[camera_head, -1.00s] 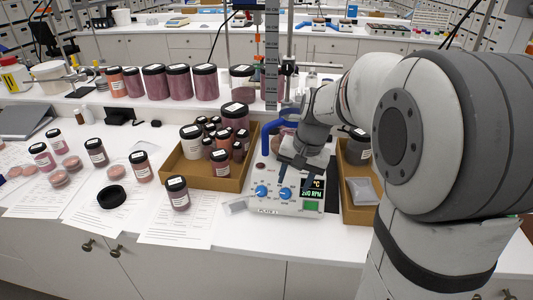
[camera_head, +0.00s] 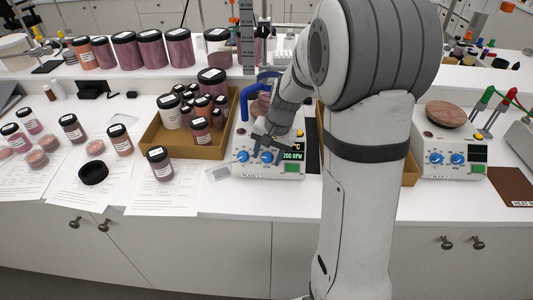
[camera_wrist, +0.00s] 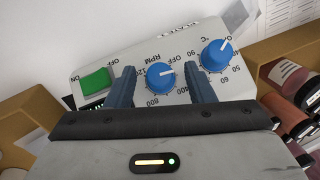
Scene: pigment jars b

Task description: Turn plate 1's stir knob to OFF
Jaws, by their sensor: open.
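Plate 1 (camera_head: 270,172) is a white hotplate with two blue knobs, a display reading 200 RPM and a green switch. Its stir knob (camera_head: 267,157) is the right one in the head view. In the wrist view the panel is upside down, and the stir knob (camera_wrist: 160,80) has its white mark pointing right, between OFF and 400. My gripper (camera_wrist: 160,70) is open, its two dark blue fingers on either side of the stir knob; I cannot tell whether they touch it. The heat knob (camera_wrist: 217,53) is just beyond one finger.
A cardboard tray of jars (camera_head: 185,150) stands left of plate 1, with a loose jar (camera_head: 160,165) at its front. Another tray (camera_head: 410,172) is partly hidden behind my arm. A second hotplate (camera_head: 450,170) stands farther right.

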